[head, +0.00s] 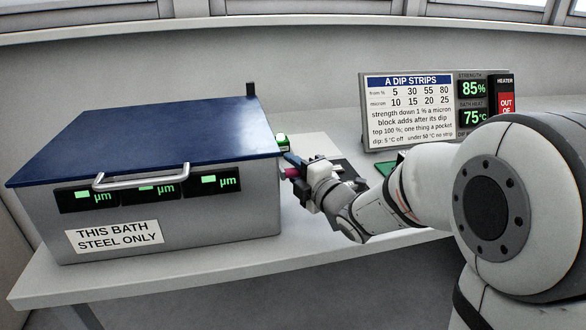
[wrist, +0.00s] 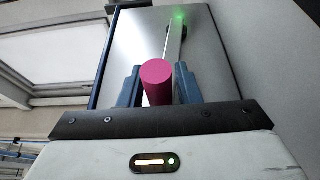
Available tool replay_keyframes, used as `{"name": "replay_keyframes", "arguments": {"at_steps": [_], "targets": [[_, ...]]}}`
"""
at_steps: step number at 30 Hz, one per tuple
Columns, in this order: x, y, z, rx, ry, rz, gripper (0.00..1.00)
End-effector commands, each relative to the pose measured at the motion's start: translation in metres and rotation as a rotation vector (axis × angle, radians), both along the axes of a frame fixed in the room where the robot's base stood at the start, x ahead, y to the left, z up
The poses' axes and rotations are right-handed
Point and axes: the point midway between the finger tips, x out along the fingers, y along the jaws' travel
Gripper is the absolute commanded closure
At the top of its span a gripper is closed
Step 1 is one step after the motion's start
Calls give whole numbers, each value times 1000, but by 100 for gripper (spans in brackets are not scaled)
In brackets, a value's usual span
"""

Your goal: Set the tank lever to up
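The tank (head: 258,200) is a grey box with a blue lid, on the bench at left in the head view. In the wrist view its side panel (wrist: 138,45) carries a thin metal lever (wrist: 174,45) with a magenta knob (wrist: 156,82) and a green light at its far end. My gripper (head: 291,164) is at the tank's right side. In the wrist view its blue fingers (wrist: 160,80) stand either side of the knob, with a small gap at the right finger. The lever's shaft is hidden in the head view, so I cannot tell its setting.
A dip-strip sign (head: 409,108) with strength and heat displays stands behind my arm at right. A dark plate and a green item lie on the bench near my wrist. The bench front (head: 180,283) is clear; the lid's handle (head: 140,176) juts forward.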

Motion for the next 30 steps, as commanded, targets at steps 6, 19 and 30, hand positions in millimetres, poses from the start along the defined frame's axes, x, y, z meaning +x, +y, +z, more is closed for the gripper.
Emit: {"name": "replay_keyframes", "arguments": {"at_steps": [6, 19, 30], "targets": [[0, 0, 0, 0, 0, 0, 88], [0, 2, 0, 1, 1, -2, 100], [3, -2, 14, -15, 52, -5, 100]]}}
